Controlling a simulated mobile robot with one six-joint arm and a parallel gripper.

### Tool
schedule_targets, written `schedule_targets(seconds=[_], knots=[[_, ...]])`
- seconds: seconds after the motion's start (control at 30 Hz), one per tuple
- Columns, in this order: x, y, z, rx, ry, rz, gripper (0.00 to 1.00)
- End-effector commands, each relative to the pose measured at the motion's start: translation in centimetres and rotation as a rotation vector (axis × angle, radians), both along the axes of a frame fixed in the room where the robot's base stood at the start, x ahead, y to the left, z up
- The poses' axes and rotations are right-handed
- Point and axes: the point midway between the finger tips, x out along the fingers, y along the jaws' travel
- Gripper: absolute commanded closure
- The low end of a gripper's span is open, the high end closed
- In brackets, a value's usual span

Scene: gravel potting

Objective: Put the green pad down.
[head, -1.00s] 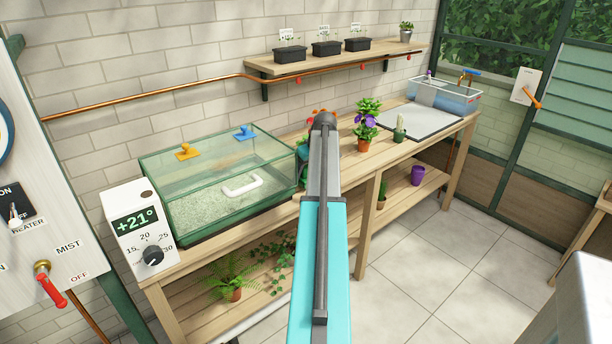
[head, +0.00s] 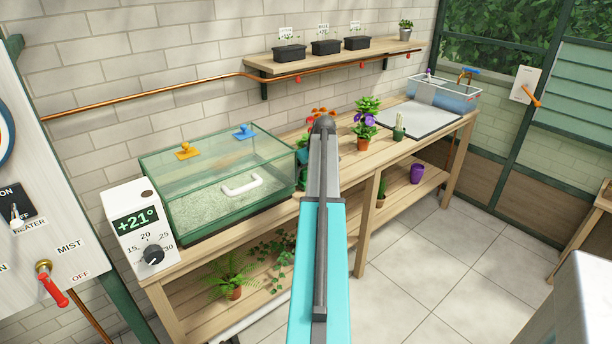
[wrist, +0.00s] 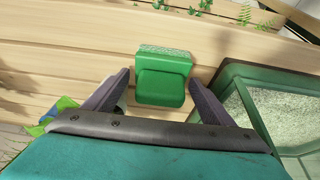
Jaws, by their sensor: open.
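The green pad (wrist: 162,82) shows in the wrist view, a small block with a raised front part and a paler, textured far edge. It appears to rest on the wooden bench (wrist: 60,55). My gripper (wrist: 160,82) is open, with one dark finger on each side of the pad. A narrow gap shows at the left finger; at the right finger I cannot tell whether they touch. In the head view my own arm hides the pad and the fingers.
A green-framed glass case (head: 215,190) with gravel stands close by, and its edge is near the right finger in the wrist view. Potted plants (head: 365,125), a grey mat (head: 420,120) and a water tank (head: 445,95) are further along the bench.

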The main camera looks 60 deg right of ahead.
Motion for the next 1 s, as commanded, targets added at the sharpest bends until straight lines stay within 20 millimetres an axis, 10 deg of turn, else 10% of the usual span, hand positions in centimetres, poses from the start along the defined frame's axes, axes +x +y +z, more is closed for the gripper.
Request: schedule_targets(seconds=[0.3, 1.0], knots=[[0.0, 0.0, -0.4, 0.0, 0.0, 0.0, 0.23], [-3.2, 0.9, 8.1, -0.002, -0.002, 0.0, 0.23]])
